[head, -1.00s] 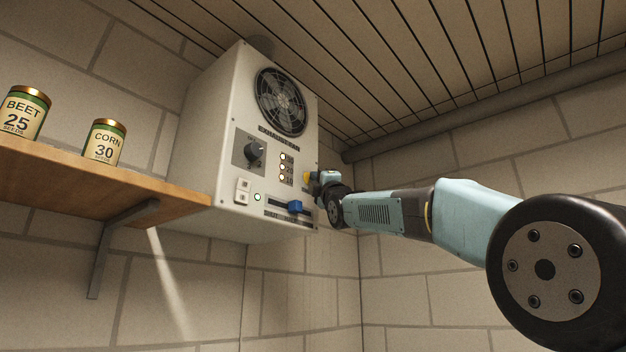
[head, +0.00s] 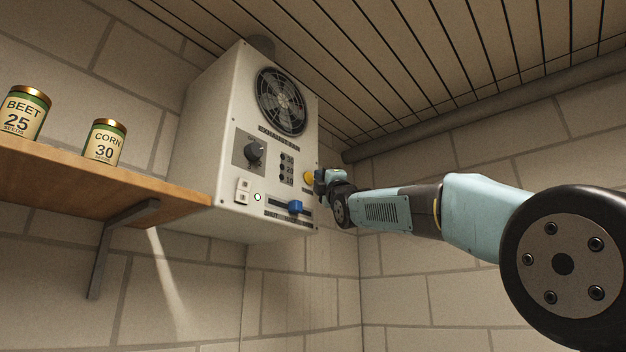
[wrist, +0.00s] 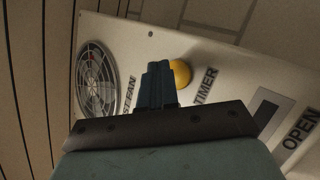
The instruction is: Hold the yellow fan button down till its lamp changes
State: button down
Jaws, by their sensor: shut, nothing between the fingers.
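The yellow button (head: 308,176) is a round knob on the front of the white fan box (head: 190,150), near its right edge. It shows whole in the head view and partly behind my fingers in the wrist view (wrist: 182,73). My gripper (head: 319,178) is shut and empty, just right of the button, with a small gap seeming to lie between them. In the wrist view the shut fingers (wrist: 157,68) point at the panel beside the button. The column of small lamps (head: 282,168) beside 30, 20 and 10 is dark. A small round lamp (head: 257,197) lower down is white.
The box also carries a fan grille (head: 282,101), a dark dial (head: 254,152), a white rocker switch (head: 243,190) and a blue slider (head: 295,207). A wooden shelf (head: 100,182) with two seed tins stands at left. The ceiling is close above.

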dwell(0.3)
jog(key=s+d, duration=0.1)
jog(key=d, duration=0.1)
jog(key=s+d, duration=0.2)
dwell(0.5)
dwell(0.6)
